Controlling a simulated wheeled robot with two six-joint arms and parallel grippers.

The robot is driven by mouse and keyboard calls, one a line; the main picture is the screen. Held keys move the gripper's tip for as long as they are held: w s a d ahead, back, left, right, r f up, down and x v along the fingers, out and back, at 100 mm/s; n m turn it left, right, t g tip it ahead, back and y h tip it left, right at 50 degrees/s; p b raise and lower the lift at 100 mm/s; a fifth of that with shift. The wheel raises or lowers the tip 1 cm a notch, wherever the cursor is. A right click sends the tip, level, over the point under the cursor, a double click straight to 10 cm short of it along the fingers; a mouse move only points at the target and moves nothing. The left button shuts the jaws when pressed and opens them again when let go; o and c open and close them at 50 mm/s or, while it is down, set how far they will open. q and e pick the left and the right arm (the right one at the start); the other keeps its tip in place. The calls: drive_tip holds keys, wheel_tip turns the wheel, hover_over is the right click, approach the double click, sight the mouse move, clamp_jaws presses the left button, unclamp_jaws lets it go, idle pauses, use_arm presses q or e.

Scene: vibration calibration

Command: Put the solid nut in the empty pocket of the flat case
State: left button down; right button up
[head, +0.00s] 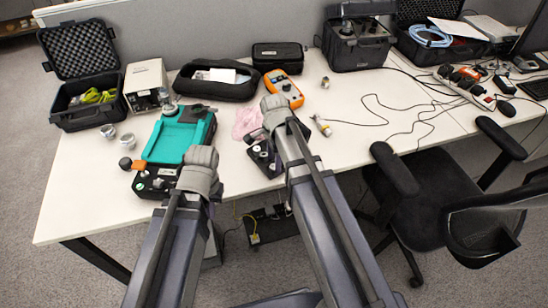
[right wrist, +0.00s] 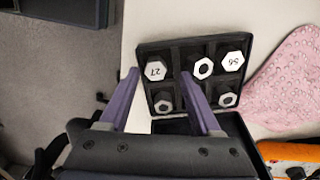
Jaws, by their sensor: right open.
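The black flat case (right wrist: 180,47) lies open on the table in the right wrist view, with hex pieces in its pockets. Its upper row holds a piece marked 27 (right wrist: 155,71), a ring-like nut (right wrist: 203,68) and another marked piece (right wrist: 234,61). Its lower row shows dark-centred hex pieces at left (right wrist: 162,104) and right (right wrist: 227,98); a finger mostly hides the middle pocket. I cannot tell which piece is the solid nut. My right gripper (right wrist: 160,73) is open over the case's left part. My left gripper (head: 201,158) is above the teal machine's front; its jaws are unclear.
The teal machine (head: 178,138) stands left of the case. Small metal parts (head: 108,131) lie beside it. A pink cloth (head: 247,121) and orange meter (head: 284,88) lie behind the case. A chair (head: 435,190) stands at right. The table's front left is clear.

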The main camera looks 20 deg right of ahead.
wheel_tip(320, 180, up, 11)
drive_tip(key=p, duration=1)
drive_tip(key=s+a+n, duration=0.5)
drive_tip(key=s+n, duration=0.2)
drive_tip(key=n, duration=0.3)
drive_tip(key=s+a+n+h, duration=0.1)
drive_tip(key=s+a+n, duration=0.4)
drive_tip(key=n, duration=0.5)
drive_tip(key=shift+s+a+r, duration=0.15)
drive_tip(key=shift+s+r, duration=0.05)
drive_tip(key=shift+s, duration=0.7)
